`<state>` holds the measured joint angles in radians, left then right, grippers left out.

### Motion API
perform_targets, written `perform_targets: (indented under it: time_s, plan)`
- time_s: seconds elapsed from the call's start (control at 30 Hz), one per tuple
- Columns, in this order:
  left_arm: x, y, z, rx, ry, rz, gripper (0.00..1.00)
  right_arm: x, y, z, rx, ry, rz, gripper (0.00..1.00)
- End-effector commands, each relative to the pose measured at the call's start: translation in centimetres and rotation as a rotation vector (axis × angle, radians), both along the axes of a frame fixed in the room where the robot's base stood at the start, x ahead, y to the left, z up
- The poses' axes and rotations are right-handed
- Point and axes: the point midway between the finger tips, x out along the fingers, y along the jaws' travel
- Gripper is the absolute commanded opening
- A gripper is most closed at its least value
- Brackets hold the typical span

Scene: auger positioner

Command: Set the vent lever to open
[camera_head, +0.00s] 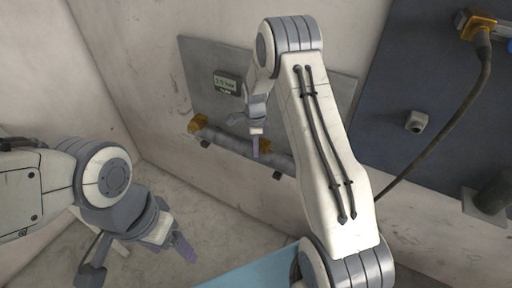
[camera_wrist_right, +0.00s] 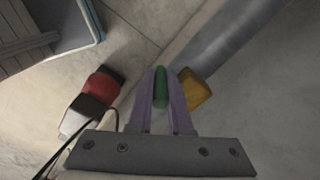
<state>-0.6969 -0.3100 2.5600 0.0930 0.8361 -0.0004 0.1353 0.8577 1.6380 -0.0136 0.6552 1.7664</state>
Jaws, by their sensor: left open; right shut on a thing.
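My right gripper (camera_head: 258,146) reaches down in front of the grey pipe on the wall panel, its arm hiding part of the panel in the head view. In the right wrist view its purple fingers (camera_wrist_right: 160,92) are closed on a green handle (camera_wrist_right: 160,88), which looks like the vent lever's grip. A yellow part (camera_wrist_right: 195,90) sits just right of the fingers. The lever's pivot and its marked positions cannot be made out. My left gripper (camera_head: 170,246) is open and empty at the lower left, away from the panel.
The grey pipe (camera_head: 228,137) has a yellow fitting (camera_head: 197,124) at its left end. A small display (camera_head: 227,82) sits above it. A dark blue panel (camera_head: 440,110) with a hanging cable (camera_head: 462,112) is at right. A red-ended object (camera_wrist_right: 103,83) lies left of the fingers.

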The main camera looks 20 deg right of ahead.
Motion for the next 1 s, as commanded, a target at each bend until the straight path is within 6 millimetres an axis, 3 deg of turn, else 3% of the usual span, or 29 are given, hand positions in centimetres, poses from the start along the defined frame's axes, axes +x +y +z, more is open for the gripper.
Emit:
perform_targets:
  time_s: [0.37, 1.0]
  plan:
    - [0.0, 0.0, 0.5, 0.0, 0.0, 0.0, 0.77, 1.0, 0.6, 0.0, -0.121, 0.147, 0.004, 0.0]
    - [0.0, 0.0, -2.8, 0.0, 0.0, 0.0, 0.77, 2.0, 1.5, -0.8, -0.352, 0.444, 0.002, 0.0]
